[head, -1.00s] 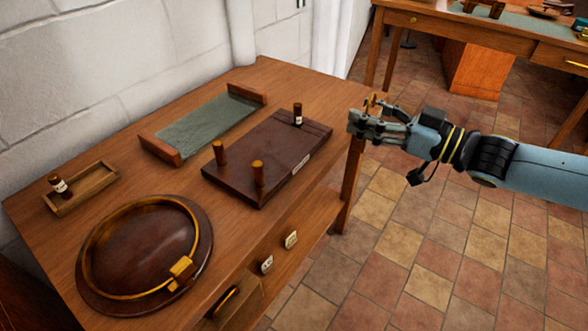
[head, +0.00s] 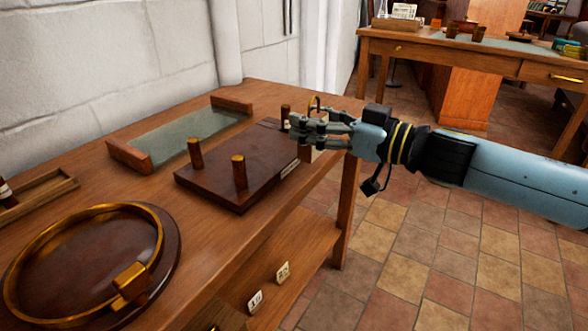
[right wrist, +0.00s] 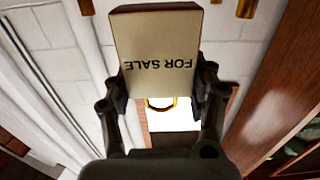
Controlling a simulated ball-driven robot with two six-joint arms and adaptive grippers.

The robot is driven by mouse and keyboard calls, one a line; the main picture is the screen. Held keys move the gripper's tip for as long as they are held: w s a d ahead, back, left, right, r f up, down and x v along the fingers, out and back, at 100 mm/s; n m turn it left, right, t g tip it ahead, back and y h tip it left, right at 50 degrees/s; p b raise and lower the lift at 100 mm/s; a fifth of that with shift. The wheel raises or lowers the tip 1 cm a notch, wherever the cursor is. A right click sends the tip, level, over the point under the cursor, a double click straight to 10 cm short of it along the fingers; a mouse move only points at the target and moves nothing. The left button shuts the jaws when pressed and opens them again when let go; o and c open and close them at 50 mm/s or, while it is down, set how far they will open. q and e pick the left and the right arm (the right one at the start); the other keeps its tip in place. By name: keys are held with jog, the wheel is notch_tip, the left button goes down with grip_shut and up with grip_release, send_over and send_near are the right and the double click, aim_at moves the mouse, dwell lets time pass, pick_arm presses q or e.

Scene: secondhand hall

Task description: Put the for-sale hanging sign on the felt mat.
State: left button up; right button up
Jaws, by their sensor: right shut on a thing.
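The for-sale sign (right wrist: 158,35) is a pale rectangular plate in the right wrist view, with FOR SALE reading upside down. My right gripper (right wrist: 160,85) is shut on it, one finger at each side. In the head view the right gripper (head: 305,130) is at the right end of the table, by the far right corner of a dark board. A brass loop (head: 314,103) shows above its fingers, which hide most of the sign. The green felt mat (head: 185,136), with a wooden bar at each end, lies on the table near the wall. My left gripper is not in view.
The dark brown board (head: 235,182) with upright pegs (head: 239,170) stands between gripper and mat. A round brown tray with a brass ring (head: 130,283) is at front left, a small wooden tray (head: 45,193) at the left edge. Another desk (head: 400,47) stands behind.

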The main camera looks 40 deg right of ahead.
jog(key=shift+w+a+f+b, duration=0.3)
jog(key=shift+f+b, duration=0.15)
jog(key=f+b, duration=0.1)
jog(key=w+a+f+b, duration=0.1)
jog(key=f, duration=0.1)
jog(key=f+b, duration=0.1)
jog(key=f, duration=0.1)
jog(key=shift+w+a, duration=0.35)
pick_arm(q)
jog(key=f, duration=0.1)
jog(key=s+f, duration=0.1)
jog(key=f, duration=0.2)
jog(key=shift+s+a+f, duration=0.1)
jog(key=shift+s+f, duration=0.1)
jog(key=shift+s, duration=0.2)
pick_arm(e)
jog(key=shift+r, duration=0.25)
jog(key=shift+f, duration=0.1)
jog(key=o, duration=1.3)
jog(key=shift+f, duration=0.1)
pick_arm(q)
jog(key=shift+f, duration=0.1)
